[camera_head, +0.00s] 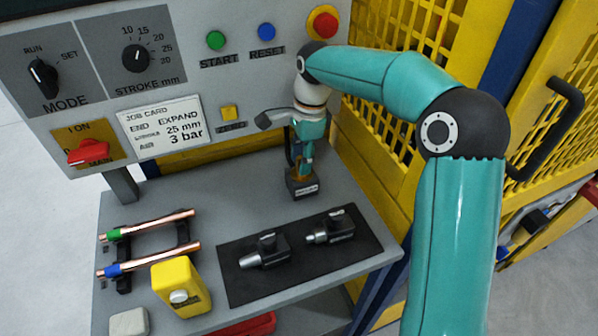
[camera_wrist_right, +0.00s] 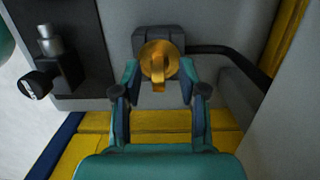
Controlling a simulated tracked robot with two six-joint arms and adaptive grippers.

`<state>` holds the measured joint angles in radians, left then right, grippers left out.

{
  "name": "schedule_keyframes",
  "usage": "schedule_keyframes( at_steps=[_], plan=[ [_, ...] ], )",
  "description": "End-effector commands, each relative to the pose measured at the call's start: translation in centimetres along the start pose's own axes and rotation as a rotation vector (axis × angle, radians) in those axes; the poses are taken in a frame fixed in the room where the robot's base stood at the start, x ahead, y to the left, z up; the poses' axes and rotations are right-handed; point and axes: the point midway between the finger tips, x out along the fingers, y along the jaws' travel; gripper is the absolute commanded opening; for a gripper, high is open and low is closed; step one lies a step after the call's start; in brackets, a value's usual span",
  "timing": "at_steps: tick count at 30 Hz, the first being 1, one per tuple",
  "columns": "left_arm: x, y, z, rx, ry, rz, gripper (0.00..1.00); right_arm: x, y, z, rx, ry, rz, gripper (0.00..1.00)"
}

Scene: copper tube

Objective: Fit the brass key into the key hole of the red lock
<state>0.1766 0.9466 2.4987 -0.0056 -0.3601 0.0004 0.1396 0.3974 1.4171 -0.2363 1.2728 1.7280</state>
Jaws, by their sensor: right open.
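The brass key (camera_wrist_right: 159,62) shows in the right wrist view as a round golden head with a narrow part pointing down. It sits against a dark block (camera_wrist_right: 160,38). In the head view this dark block (camera_head: 303,188) stands on the grey table, with a little brass at its top. My right gripper (camera_wrist_right: 159,78) is open, its two fingers on either side of the key; I cannot tell whether they touch it. In the head view the right gripper (camera_head: 302,165) points down over the block. I cannot make out a red lock with a key hole for sure. My left gripper is not in view.
The control panel (camera_head: 190,75) carries a red handle (camera_head: 88,152) on a yellow plate, knobs and buttons. Two copper tubes (camera_head: 150,225), a yellow box (camera_head: 182,287) and dark fittings on a black mat (camera_head: 235,290) occupy the table. A yellow mesh guard (camera_head: 400,110) stands at right.

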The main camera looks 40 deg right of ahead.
Motion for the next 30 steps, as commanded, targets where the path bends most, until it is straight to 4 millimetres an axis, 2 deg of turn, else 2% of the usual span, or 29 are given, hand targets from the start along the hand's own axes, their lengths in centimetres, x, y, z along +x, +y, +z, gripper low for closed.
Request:
schedule_keyframes(
  at_steps=[4,9,12,25,30],
  plan=[
    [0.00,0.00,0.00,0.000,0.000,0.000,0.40,-0.01,-0.01,-0.01,0.000,0.000,0.000,0.42],
    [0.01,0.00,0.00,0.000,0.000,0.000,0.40,-0.02,-0.01,0.00,0.000,0.000,0.000,0.13],
    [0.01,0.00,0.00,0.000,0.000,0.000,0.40,-0.02,-0.02,0.01,-0.001,0.000,0.000,0.00],
    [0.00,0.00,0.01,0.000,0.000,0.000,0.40,-0.14,-0.05,0.07,-0.001,0.000,-0.001,0.00],
    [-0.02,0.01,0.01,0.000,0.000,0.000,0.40,-0.88,-0.08,0.18,-0.002,0.000,-0.001,0.00]
  ],
)
